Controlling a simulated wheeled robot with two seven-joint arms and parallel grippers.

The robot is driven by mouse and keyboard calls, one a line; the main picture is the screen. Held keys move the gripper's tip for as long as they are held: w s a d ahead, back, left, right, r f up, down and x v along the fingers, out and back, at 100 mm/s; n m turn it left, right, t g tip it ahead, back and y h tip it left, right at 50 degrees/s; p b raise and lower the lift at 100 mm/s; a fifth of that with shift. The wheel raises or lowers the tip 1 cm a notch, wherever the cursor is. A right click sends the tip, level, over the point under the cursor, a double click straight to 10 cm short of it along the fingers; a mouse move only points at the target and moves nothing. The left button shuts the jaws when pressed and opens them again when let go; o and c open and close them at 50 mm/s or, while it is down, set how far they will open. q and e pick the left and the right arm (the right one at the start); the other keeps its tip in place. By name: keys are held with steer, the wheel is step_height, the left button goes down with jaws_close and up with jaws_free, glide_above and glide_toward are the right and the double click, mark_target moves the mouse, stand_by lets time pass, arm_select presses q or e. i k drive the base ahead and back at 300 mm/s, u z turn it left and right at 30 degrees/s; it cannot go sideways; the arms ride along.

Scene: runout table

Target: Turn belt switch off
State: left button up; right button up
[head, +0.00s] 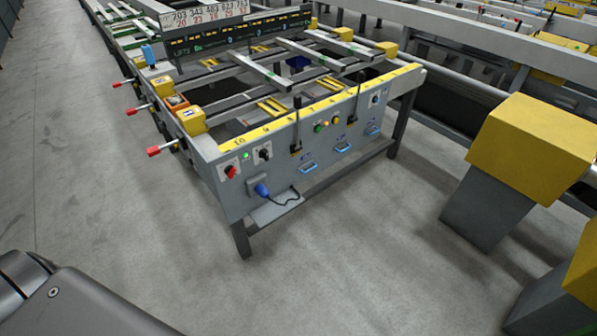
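The grey runout table (222,184) stands ahead with its front panel facing me. At the panel's left end is a red rotary knob (230,171), with a small green light (245,155) above it and a black rotary switch (264,153) to its right. Another small dark switch (375,99) sits near the panel's right end. The labels are too small to read, so I cannot tell which one is the belt switch or its position. Neither of my grippers shows; only part of my arm is at the bottom left.
Black levers (296,125) and blue handles (308,167) are on the panel. A blue plug (262,190) hangs at its lower left. Red-tipped handles (154,151) stick out on the left side. A yellow-topped grey block (490,205) stands at right. The floor in front is clear.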

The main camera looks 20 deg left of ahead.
mark_target(229, 170)
steer(key=z, duration=0.6)
steer(key=i, duration=1.7)
steer(key=u, duration=3.7)
steer(key=k, duration=0.65)
steer(key=z, duration=1.05)
